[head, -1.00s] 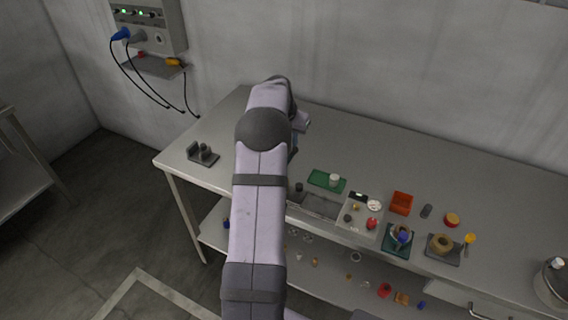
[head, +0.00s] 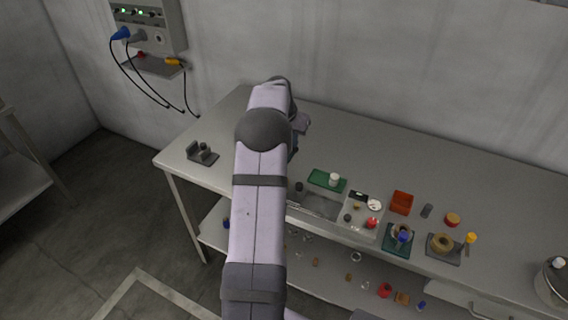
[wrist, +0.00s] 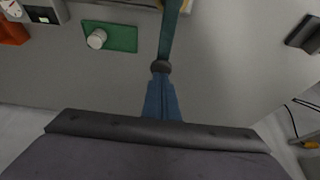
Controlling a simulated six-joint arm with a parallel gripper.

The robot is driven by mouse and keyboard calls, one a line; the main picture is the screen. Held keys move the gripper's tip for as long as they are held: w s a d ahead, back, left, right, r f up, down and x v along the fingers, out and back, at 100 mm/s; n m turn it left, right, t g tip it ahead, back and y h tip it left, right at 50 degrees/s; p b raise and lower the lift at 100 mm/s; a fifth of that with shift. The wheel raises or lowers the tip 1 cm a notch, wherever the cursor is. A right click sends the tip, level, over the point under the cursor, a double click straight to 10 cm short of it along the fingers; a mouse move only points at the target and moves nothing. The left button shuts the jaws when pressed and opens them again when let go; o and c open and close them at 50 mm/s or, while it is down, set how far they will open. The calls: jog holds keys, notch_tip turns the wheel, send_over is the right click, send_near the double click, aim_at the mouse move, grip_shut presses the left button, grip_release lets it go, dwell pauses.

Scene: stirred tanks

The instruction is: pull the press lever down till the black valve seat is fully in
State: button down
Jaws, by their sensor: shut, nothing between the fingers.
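In the wrist view a teal bar (wrist: 171,32), which looks like the press lever, runs down from the top edge to a dark round knob (wrist: 161,67). My gripper (wrist: 161,84) is shut and empty, its blue fingers pointing at the knob. The tips overlap the knob's lower edge in the picture; I cannot tell whether they touch it. In the head view my arm hides most of the press and the fingers. I cannot make out the black valve seat or how far in it is.
A dark bracket (head: 203,154) stands at the table's left end. An orange bin (head: 401,203) and small parts lie right of the mat. The table's back is clear.

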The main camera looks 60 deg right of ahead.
jog(key=shift+a+f+b, duration=0.1)
jog(key=shift+f+b, duration=0.6)
jog(key=shift+f, duration=0.75)
jog(key=shift+f+b, duration=0.8)
jog(key=shift+f, duration=0.2)
jog(key=shift+s+a+f, duration=0.1)
jog(key=shift+a+f, duration=0.05)
jog(key=shift+f, duration=0.15)
jog(key=shift+r, duration=0.2)
jog(key=shift+d+r+p, duration=0.15)
jog(key=shift+r+p, duration=0.7)
jog(key=shift+r, duration=0.45)
jog(key=shift+d+r+p, duration=0.1)
jog(key=shift+r+p, duration=0.75)
jog(key=shift+r, duration=0.4)
jog(key=shift+r, duration=0.1)
